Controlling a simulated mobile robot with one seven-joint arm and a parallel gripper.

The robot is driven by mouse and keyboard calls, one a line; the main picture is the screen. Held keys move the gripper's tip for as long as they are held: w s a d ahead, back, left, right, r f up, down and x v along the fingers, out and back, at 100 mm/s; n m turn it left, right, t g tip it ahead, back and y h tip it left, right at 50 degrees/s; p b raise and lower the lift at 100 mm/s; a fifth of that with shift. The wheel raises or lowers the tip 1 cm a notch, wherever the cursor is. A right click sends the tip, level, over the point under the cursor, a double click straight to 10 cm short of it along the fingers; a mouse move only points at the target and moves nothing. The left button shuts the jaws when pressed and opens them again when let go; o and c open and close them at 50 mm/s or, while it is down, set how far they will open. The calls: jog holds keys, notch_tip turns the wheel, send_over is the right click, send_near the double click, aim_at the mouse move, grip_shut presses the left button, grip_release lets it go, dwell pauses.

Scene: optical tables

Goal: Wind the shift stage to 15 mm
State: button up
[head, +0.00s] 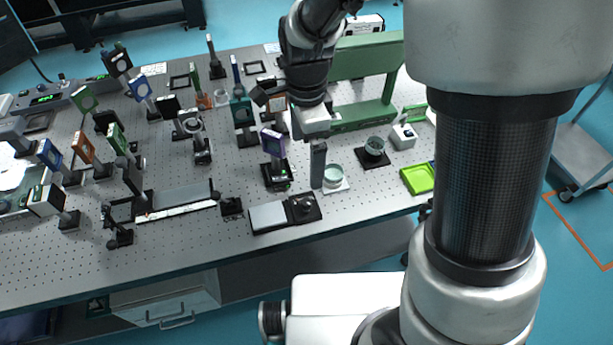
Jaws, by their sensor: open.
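A long low stage (183,196) lies at the left-centre front of the optical table, with a pale scale strip (175,211) along its front side. It looks like the shift stage. A small dark knob (214,189) shows at its right end. The scale marks are too small to read. My gripper (314,134) hangs from my arm over the middle right of the table, well to the right of the stage and apart from it. It is open, and nothing shows held in it. My wrist hides part of its fingers.
A purple-faced mount (273,143) and a tall grey block (318,164) stand close to my gripper. A flat silver-and-black unit (285,212) lies at the front edge. Several post-mounted optics crowd the left and back. A yellow-green tray (418,179) lies at the right.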

notch_tip(320, 180, down, 3)
jog(key=shift+b, duration=0.7)
jog(key=shift+r, duration=0.1)
notch_tip(320, 180, up, 10)
jog(key=p, duration=0.4)
